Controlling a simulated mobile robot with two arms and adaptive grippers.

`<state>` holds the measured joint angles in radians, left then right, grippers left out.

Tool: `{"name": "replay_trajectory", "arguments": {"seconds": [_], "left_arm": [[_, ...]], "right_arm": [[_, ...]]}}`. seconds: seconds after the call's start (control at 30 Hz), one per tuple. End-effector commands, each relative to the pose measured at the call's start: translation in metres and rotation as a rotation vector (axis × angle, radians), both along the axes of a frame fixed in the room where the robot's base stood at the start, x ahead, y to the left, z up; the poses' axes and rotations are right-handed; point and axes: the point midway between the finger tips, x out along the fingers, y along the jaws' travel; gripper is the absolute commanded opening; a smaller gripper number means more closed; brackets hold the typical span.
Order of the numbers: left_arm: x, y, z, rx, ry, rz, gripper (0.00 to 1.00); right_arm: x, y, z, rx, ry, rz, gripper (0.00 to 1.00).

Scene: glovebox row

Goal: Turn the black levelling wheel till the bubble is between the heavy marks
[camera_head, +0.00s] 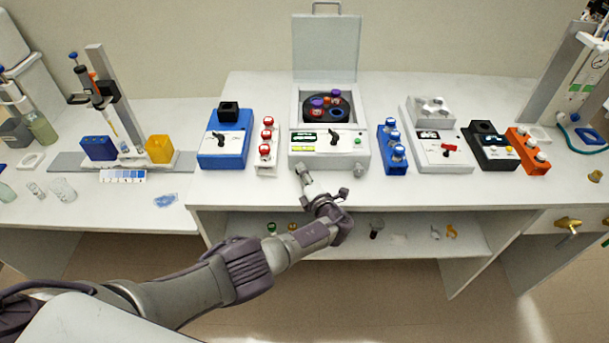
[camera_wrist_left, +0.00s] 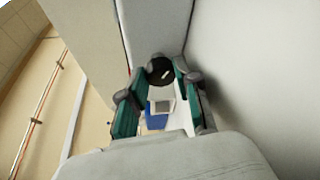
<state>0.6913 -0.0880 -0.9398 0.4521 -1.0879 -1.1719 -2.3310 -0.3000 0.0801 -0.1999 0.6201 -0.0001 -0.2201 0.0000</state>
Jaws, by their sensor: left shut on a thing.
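The white centrifuge (camera_head: 345,159) stands mid-bench with its lid up. A yellow strip (camera_head: 302,149), which looks like the level vial, is on its front panel; its bubble and marks are too small to read. My left gripper (camera_head: 304,174) is at the lower left front corner of the centrifuge. In the left wrist view, the gripper's two teal-padded fingers (camera_wrist_left: 160,82) are closed around a black round wheel (camera_wrist_left: 160,69) with a white mark, at the fingertips. The gripper hides the wheel in the head view. My right gripper is not in view.
A red-capped vial rack (camera_head: 266,143) and a blue mixer (camera_head: 224,140) stand left of the centrifuge. A blue rack (camera_head: 392,150) stands to its right. Below the bench top (camera_head: 240,188) is a shelf (camera_head: 400,238) with small items. The bench's front edge is close beneath my gripper.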

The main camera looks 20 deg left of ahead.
Motion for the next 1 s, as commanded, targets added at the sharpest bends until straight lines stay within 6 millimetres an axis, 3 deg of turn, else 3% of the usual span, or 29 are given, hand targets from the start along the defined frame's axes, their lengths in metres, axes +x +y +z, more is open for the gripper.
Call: {"name": "replay_trajectory", "arguments": {"seconds": [0.3, 0.33, 0.4, 0.77, 1.0], "left_arm": [[0.000, 0.001, 0.000, 0.001, 0.000, 0.001, 0.00], [0.000, 0.001, 0.000, 0.001, 0.000, 0.001, 0.35], [0.000, 0.001, 0.000, 0.001, 0.000, 0.001, 0.43], [-0.001, 0.000, 0.001, -0.029, -0.008, 0.001, 0.43], [-0.001, 0.003, 0.006, -0.315, -0.091, 0.001, 0.43]], "right_arm": [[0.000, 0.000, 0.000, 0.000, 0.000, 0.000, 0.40], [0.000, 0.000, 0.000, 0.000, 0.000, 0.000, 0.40], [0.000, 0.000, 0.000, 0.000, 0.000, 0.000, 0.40], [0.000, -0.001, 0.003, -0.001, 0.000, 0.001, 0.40], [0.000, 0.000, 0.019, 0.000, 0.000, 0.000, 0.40]]}}
